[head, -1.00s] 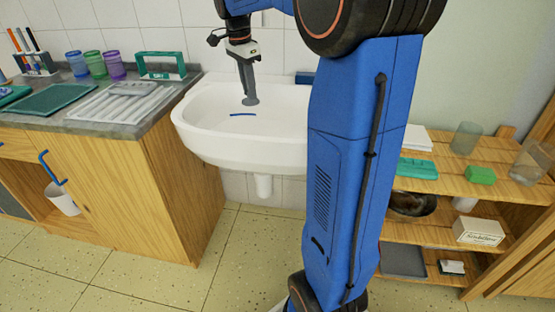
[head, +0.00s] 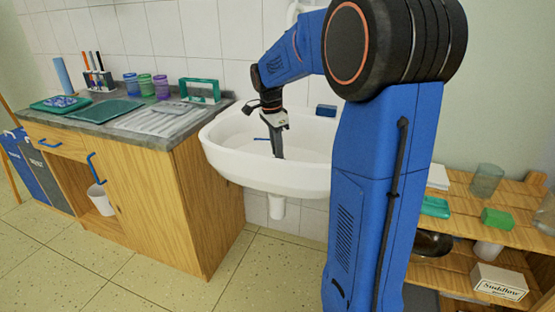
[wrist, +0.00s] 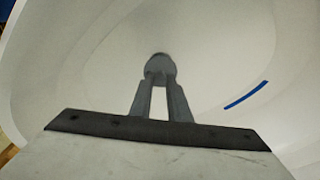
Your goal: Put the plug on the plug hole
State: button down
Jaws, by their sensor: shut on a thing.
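My gripper (head: 279,154) points down into the white sink basin (head: 225,140). In the wrist view its two grey fingers (wrist: 160,85) are shut on a dark grey round piece, which looks like the plug (wrist: 161,66). The plug is at the fingertips, over the basin floor. I cannot tell whether it touches the floor. I cannot see the plug hole in either view.
A thin blue strip (wrist: 246,95) lies in the basin to the right of the fingers in the wrist view. A blue block (head: 326,110) sits on the sink's back rim. A counter (head: 150,133) stands left, and a wooden shelf (head: 465,237) with boxes stands right.

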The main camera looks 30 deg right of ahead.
jog(key=shift+f, duration=1.8)
jog(key=shift+f, duration=0.1)
jog(key=c, duration=1.7)
grip_release()
jog(key=shift+o, duration=0.2)
notch_tip(320, 180, up, 12)
jog(key=a, duration=0.1)
jog(key=shift+a, duration=0.25)
jog(key=shift+w, duration=0.1)
